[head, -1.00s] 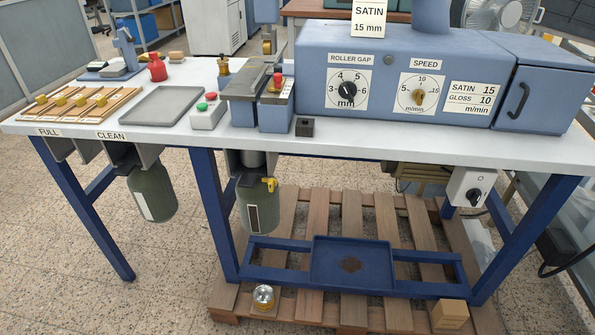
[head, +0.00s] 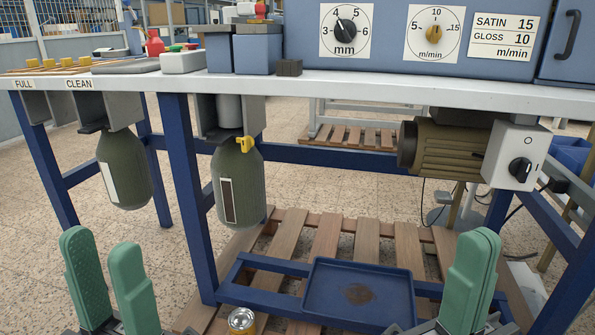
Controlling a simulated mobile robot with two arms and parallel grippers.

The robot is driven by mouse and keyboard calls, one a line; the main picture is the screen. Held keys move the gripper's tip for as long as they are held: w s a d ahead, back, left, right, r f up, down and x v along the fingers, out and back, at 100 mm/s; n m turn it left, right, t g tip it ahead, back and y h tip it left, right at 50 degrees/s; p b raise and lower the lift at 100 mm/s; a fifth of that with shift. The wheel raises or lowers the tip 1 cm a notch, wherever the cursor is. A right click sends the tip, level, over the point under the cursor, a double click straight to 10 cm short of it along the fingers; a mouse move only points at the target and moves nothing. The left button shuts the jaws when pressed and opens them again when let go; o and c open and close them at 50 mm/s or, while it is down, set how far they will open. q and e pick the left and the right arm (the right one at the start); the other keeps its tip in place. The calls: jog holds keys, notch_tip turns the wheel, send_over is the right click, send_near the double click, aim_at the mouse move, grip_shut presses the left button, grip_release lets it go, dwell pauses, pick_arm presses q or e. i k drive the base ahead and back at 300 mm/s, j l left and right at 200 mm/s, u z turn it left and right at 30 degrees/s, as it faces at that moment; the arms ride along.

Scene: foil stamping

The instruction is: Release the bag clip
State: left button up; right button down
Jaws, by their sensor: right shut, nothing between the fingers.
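A yellow bag clip (head: 244,145) sits at the top right of the neck of a dark green bag (head: 238,185). That bag hangs under the table from a grey bracket, below a light grey cylinder, and carries a dark panel with a pale border. My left gripper (head: 101,247) is open and empty at the lower left, below and apart from the clip. My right gripper (head: 480,240) is shut and empty at the lower right, far from the clip. Nothing covers the clip.
A second green bag (head: 125,168) with a white label hangs to the left under the CLEAN label. A blue table leg (head: 187,190) stands between the bags. A blue tray (head: 330,312) lies low on the right, and a motor (head: 450,150) and switch box (head: 512,155) hang further right.

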aim_at(247, 143)
jog(key=i+j+u, duration=0.2)
jog(key=j, duration=0.25)
jog(key=i+j+u, duration=0.15)
jog(key=j, duration=0.25)
jog(key=i+j+u, duration=0.2)
jog(key=j, duration=0.2)
